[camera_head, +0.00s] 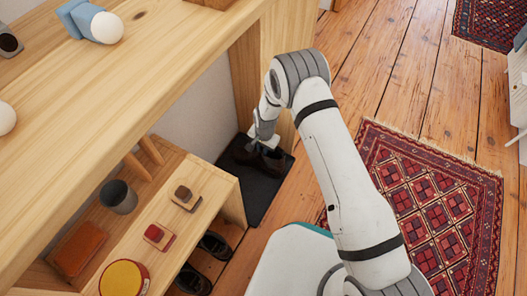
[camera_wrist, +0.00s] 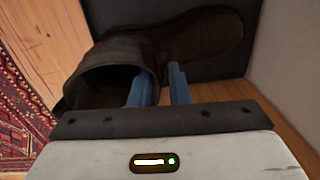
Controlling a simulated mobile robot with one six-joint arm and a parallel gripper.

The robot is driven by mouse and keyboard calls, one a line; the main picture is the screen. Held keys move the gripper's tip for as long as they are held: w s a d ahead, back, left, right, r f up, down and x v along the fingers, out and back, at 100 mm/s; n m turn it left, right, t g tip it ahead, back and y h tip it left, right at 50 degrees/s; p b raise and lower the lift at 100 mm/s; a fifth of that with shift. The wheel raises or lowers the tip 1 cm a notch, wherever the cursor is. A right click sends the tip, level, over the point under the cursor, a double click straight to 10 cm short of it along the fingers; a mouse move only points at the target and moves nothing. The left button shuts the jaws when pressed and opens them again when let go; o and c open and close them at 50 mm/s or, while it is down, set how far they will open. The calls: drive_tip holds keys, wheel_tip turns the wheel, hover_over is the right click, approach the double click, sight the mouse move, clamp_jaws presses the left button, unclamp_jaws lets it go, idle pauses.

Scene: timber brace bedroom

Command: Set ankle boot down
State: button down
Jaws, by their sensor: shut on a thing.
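The ankle boot (camera_wrist: 200,37) is dark brown and shows in the wrist view with its open shaft toward the lower left and its foot toward the upper right. My gripper (camera_wrist: 157,88) has its two blue fingers closed on the shaft's wall, one finger inside the opening and one outside. In the head view, my gripper (camera_head: 262,143) is low over a dark mat (camera_head: 269,194) on the floor, and the boot (camera_head: 272,162) shows dark beneath it. I cannot tell whether the boot's sole touches the mat.
A low wooden shelf (camera_head: 222,190) with a grey cup (camera_head: 118,196), small boxes and a yellow round tin (camera_head: 124,278) stands left of the mat. Dark shoes (camera_head: 215,246) sit under it. A wooden panel (camera_head: 262,85) rises behind the mat. A red patterned rug (camera_head: 440,205) lies right.

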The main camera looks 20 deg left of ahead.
drive_tip(key=shift+f, duration=0.3)
drive_tip(key=c, duration=1.8)
unclamp_jaws()
drive_tip(key=shift+f, duration=0.15)
drive_tip(key=o, duration=0.4)
drive_tip(key=shift+o, duration=0.2)
